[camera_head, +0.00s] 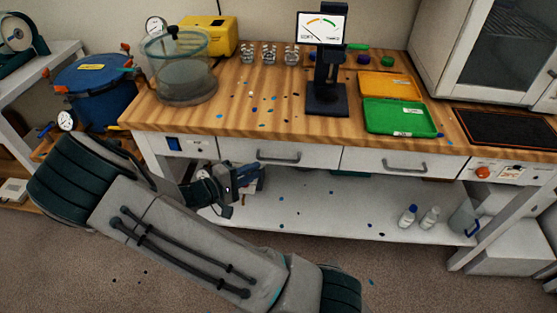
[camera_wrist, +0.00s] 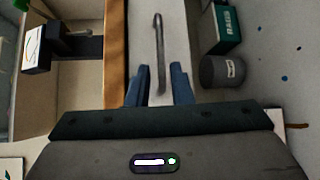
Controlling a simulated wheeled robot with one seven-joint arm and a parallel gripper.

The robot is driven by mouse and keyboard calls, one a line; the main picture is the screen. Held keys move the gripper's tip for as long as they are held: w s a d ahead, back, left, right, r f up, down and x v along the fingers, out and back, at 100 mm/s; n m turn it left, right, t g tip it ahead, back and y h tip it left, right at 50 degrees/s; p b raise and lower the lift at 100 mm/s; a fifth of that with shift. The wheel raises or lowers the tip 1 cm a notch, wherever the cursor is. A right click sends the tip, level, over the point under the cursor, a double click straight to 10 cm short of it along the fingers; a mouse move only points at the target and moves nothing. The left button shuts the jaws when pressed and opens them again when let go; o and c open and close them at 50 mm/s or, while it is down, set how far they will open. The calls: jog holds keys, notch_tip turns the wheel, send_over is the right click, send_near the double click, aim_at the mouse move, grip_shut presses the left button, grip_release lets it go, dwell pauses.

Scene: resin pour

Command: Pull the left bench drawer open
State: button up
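The left bench drawer (camera_head: 318,157) has a white front under the wooden bench top and looks flush with the bench. Its grey bar handle (camera_head: 279,159) also shows in the wrist view (camera_wrist: 158,50), standing upright in that picture. My gripper (camera_head: 258,180) is below and left of the handle in the head view. In the wrist view my gripper (camera_wrist: 159,88) has its two blue fingers apart, with the near end of the handle between or just beyond their tips. No contact shows, and the exact depth gap cannot be told.
The right drawer (camera_head: 385,164) is beside it. The lower shelf (camera_head: 320,215) holds bottles (camera_head: 408,215) at right. A green box (camera_wrist: 223,25) and grey can (camera_wrist: 222,71) stand near the fingers in the wrist view. The bench top carries a gauge stand (camera_head: 326,95) and trays.

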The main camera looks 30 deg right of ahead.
aim_at(276, 161)
jog(key=x, duration=0.9)
jog(key=shift+w+d+f, duration=0.1)
jog(key=shift+d, duration=0.3)
jog(key=shift+c, duration=0.3)
grip_shut()
